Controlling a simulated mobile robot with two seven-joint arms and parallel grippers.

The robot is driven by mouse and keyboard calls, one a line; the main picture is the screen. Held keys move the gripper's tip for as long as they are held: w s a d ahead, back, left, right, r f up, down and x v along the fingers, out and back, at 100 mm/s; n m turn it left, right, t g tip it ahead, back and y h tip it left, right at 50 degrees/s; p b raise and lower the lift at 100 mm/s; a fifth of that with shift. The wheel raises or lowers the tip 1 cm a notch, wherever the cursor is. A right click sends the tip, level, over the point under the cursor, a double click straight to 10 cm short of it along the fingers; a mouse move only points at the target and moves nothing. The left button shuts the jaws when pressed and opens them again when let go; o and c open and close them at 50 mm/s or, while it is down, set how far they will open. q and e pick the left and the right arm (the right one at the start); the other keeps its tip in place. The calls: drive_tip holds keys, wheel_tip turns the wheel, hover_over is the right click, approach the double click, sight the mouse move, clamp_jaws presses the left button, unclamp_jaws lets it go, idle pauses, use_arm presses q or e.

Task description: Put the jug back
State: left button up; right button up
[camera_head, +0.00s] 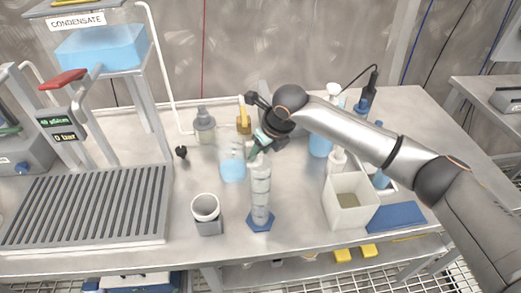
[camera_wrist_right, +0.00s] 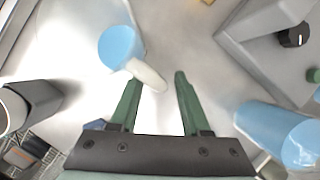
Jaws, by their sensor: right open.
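The jug (camera_head: 232,171) is clear, with pale blue liquid in its lower part. It stands upright on the steel bench, left of a tall clear measuring cylinder (camera_head: 260,190) on a blue foot. My right gripper (camera_head: 254,151) is close to the jug's right side, above and behind the cylinder. In the right wrist view, my gripper (camera_wrist_right: 157,88) has its green fingers apart. The jug (camera_wrist_right: 121,46) shows there as a blue round with a pale handle reaching toward the gap between the fingertips. I cannot tell whether they touch. My left gripper is out of view.
A white cup in a grey holder (camera_head: 208,226) stands front left of the cylinder. A ribbed grey rack (camera_head: 85,207) fills the left. A square pale container (camera_head: 350,203), a blue mat (camera_head: 396,216) and several bottles stand right. A grey-capped bottle (camera_head: 204,124) stands behind the jug.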

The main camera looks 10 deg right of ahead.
use_arm(q)
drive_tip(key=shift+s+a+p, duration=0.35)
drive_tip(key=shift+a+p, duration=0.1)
drive_tip(key=shift+p, duration=0.1)
use_arm(e)
drive_tip(key=v, duration=1.2)
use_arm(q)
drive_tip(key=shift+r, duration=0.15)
